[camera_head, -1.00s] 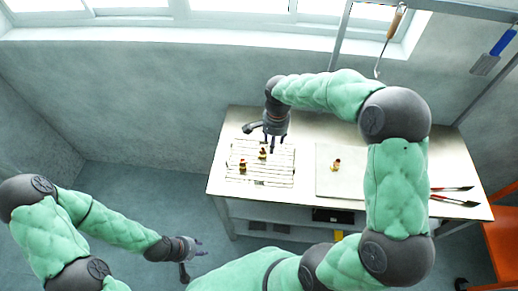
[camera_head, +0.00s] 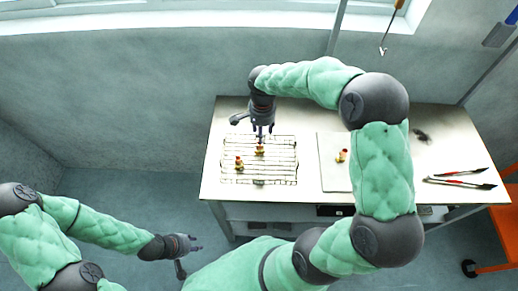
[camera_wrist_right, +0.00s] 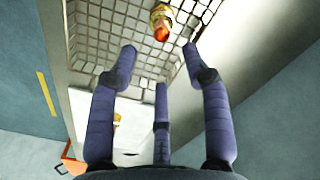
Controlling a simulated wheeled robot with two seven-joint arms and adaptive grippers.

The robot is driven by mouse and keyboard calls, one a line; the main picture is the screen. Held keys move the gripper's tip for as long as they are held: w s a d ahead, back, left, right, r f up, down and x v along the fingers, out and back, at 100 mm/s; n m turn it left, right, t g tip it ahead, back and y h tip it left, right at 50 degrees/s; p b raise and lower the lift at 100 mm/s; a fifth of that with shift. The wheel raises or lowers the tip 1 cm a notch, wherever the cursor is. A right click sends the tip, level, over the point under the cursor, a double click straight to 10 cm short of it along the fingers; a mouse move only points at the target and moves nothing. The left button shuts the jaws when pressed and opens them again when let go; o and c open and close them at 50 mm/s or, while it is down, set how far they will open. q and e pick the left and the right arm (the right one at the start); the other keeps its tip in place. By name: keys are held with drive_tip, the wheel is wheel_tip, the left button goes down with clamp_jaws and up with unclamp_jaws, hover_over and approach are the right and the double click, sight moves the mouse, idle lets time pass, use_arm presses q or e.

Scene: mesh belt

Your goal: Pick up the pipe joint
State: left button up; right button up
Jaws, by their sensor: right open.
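Small brass-coloured pipe joints with red ends show in the head view. One pipe joint (camera_head: 260,149) stands on the wire mesh rack (camera_head: 290,172), just below my right gripper (camera_head: 261,136). A second one (camera_head: 239,164) is on the rack nearer the front left. A third one (camera_head: 342,156) lies on the pale board. My right gripper is open and empty. In the right wrist view its spread fingers (camera_wrist_right: 158,75) are short of a pipe joint (camera_wrist_right: 161,22) on the mesh. My left gripper (camera_head: 196,243) is open and empty, low over the floor, away from the table.
The pale board (camera_head: 330,180) lies right of the rack, partly behind my right arm. Red-and-black tongs or tools (camera_head: 460,182) and a dark item (camera_head: 422,135) lie at the table's right. An orange stand (camera_head: 500,225) is beside the table. A wall is behind.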

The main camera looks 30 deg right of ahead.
sight(260, 148)
drive_tip(key=shift+w+a+f+b, duration=0.15)
drive_tip(key=shift+f+b, duration=0.05)
drive_tip(key=shift+f, duration=1.9)
drive_tip(key=shift+w+a+f+b, duration=0.1)
drive_tip(key=shift+f+b, duration=0.1)
drive_tip(key=shift+f, duration=1.9)
clamp_jaws()
